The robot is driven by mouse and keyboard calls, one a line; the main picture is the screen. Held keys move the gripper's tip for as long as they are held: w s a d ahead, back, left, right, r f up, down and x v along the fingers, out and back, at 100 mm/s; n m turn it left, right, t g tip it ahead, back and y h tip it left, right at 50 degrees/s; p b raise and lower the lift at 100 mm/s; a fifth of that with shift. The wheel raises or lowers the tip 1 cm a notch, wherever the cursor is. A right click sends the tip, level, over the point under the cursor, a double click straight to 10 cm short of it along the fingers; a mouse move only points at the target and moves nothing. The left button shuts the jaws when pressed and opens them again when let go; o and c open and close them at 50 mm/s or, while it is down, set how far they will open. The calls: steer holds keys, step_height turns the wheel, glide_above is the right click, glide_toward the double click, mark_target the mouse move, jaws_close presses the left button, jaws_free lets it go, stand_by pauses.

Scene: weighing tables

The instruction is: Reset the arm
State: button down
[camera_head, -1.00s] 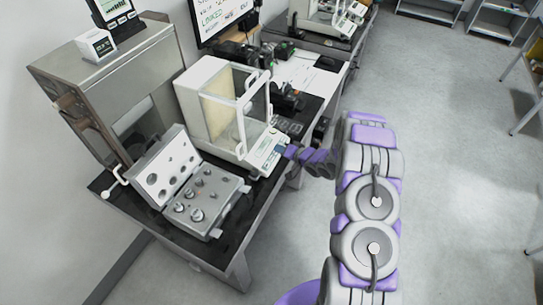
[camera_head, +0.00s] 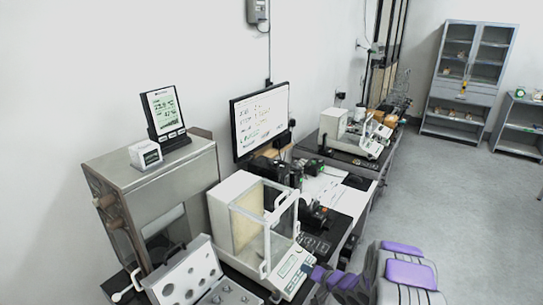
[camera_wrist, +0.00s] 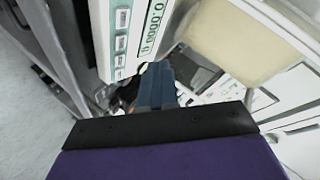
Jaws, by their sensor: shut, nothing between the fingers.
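My arm, grey and purple, enters at the lower right of the head view. My gripper (camera_head: 318,275) shows at its left end, just right of the balance's front panel in the picture; I cannot tell the gap between them. In the wrist view my gripper (camera_wrist: 157,88) points away with its dark blue fingers together and nothing between them. The analytical balance (camera_head: 232,218) has a glass draft shield and a green-edged front panel. Its panel (camera_wrist: 120,35) also shows large at the top of the wrist view, with a digital readout.
An open weight case (camera_head: 188,272) lies left of the balance, cut off by the bottom edge. A metal cabinet (camera_head: 150,180) with a display stands behind it. A monitor (camera_head: 260,122) and another balance (camera_head: 355,135) stand farther back. Open floor (camera_head: 440,190) lies to the right.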

steer(key=s+d+r+n+g+h+b, duration=0.1)
steer(key=s+d+r+g+h+b, duration=0.15)
steer(key=d+r+h, duration=0.55)
steer(key=s+r+g+h, duration=0.1)
steer(key=s+r+g, duration=0.1)
steer(key=s+r, duration=0.9)
steer(key=s+a+r+n+g+b, duration=0.1)
steer(key=s+a+g, duration=0.1)
steer(key=s, duration=1)
steer(key=s+a+r+n+g+y+b, duration=0.1)
steer(key=s+a+r+g, duration=0.1)
steer(key=s, duration=1.1)
steer(key=s+a+r+g, duration=0.2)
steer(key=s+a+g, duration=0.2)
steer(key=s, duration=0.9)
steer(key=shift+s+a+n+y+b, duration=0.15)
steer(key=shift+a+n+y+b, duration=0.25)
steer(key=shift+a, duration=0.5)
steer(key=shift+r, duration=0.1)
